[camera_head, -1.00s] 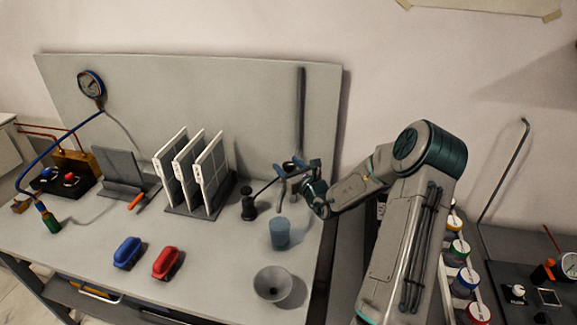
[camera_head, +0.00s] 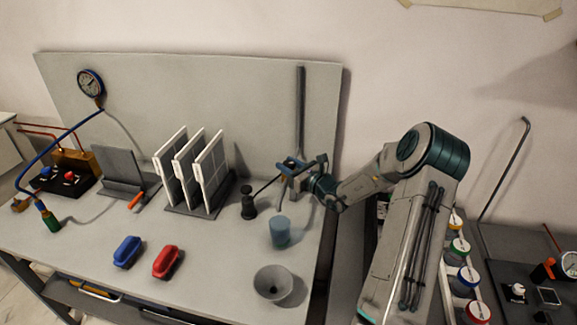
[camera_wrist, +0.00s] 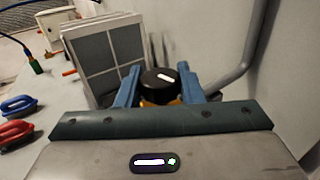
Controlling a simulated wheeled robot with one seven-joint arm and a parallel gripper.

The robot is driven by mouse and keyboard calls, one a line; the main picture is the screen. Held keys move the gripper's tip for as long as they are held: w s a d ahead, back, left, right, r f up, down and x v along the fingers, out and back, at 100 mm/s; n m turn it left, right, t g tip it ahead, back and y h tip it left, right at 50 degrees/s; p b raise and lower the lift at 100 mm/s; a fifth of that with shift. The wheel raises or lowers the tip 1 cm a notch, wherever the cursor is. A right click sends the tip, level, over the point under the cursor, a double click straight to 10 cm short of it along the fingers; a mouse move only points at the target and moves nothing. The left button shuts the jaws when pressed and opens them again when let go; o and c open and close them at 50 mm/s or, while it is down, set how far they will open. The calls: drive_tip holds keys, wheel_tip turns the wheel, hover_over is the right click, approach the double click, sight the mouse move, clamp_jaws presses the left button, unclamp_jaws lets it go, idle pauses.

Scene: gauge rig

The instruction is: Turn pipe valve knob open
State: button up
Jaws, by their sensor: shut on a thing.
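The pipe valve knob (camera_wrist: 160,76) is a round black cap with a white mark, above a yellow-orange part, in the wrist view. My gripper (camera_wrist: 158,78) has its two blue fingers on either side of the knob and is shut on it. The white mark points slantwise across the knob's top. In the head view my gripper (camera_head: 303,164) is at the foot of the grey vertical pipe (camera_head: 300,105) on the back panel. There its fingers mostly hide the knob.
A rack of white framed panels (camera_head: 197,170) stands just left of my gripper. A dark plunger-like object (camera_head: 248,205), a blue cup (camera_head: 280,232) and a grey bowl (camera_head: 273,284) are close by. Blue (camera_head: 127,252) and red (camera_head: 166,262) handled objects lie farther left.

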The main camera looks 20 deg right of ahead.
drive_tip(key=n+g+y, duration=0.3)
drive_tip(key=n+y, duration=0.1)
drive_tip(key=y, duration=0.1)
drive_tip(key=n+g+y+b, duration=0.2)
drive_tip(key=n+g+y, duration=0.1)
drive_tip(key=g, duration=0.1)
drive_tip(key=shift+f+n+g+y, duration=0.15)
drive_tip(key=shift+n+g+y, duration=0.25)
drive_tip(key=n+g+y, duration=0.1)
drive_tip(key=g, duration=0.1)
drive_tip(key=n+g+b, duration=0.1)
drive_tip(key=n+g, duration=0.1)
drive_tip(key=g, duration=0.1)
drive_tip(key=shift+y, duration=0.4)
drive_tip(key=shift+n+g+b, duration=0.55)
drive_tip(key=shift+n+g, duration=0.45)
drive_tip(key=shift+g, duration=0.4)
drive_tip(key=shift+r+n+g, duration=0.2)
drive_tip(key=shift+n+g, duration=0.5)
drive_tip(key=shift+g, duration=0.4)
drive_tip(key=o, duration=1)
drive_tip(key=shift+c, duration=0.2)
